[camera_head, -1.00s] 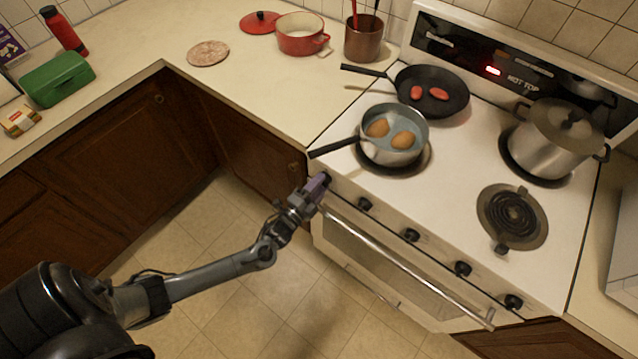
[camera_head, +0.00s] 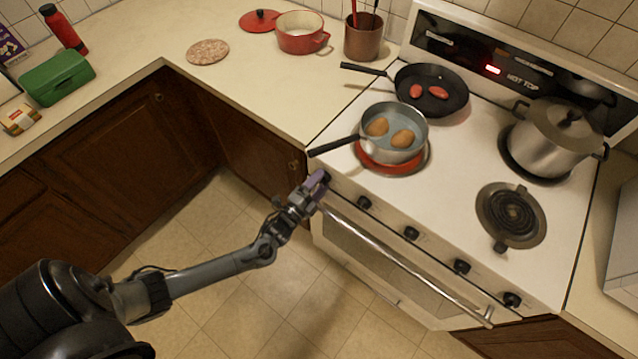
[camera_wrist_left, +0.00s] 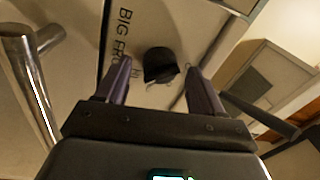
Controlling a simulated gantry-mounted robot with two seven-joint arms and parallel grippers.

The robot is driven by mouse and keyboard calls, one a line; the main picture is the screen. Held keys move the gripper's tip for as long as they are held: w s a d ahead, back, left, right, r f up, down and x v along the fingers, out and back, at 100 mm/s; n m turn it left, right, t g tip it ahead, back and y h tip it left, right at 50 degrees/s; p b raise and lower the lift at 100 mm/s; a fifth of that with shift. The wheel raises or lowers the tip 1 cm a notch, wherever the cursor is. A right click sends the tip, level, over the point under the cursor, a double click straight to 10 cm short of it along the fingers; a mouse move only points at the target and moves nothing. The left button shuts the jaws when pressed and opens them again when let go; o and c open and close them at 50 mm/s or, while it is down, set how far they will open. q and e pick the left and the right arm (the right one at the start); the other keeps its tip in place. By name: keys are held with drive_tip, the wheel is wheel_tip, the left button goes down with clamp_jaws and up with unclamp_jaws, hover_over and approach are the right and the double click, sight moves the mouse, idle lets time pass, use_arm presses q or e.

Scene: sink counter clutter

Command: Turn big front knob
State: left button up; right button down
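The big front knob (camera_wrist_left: 160,66) is black and sits on the stove's front panel beside a label reading "BIG FRO", the rest being hidden. In the left wrist view my left gripper (camera_wrist_left: 160,85) is open, with one purple finger on each side of the knob and a gap around it. In the head view my left gripper (camera_head: 320,185) is at the left end of the stove front, largely covering that knob. The burner under the saucepan (camera_head: 393,135) glows red. My right gripper is not in view.
The oven handle (camera_head: 400,262) runs just below the knob row. Other black knobs, such as one near the left (camera_head: 364,202), continue to the right. The saucepan's handle (camera_head: 333,146) reaches out over the counter above my gripper. A frying pan (camera_head: 430,90) and a stockpot (camera_head: 556,138) stand behind.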

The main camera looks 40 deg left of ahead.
use_arm(q)
drive_tip(key=s, duration=1)
drive_tip(key=shift+s+d+f, duration=0.2)
drive_tip(key=shift+s+f, duration=0.2)
drive_tip(key=shift+f, duration=0.05)
drive_tip(key=shift+s+f, duration=0.1)
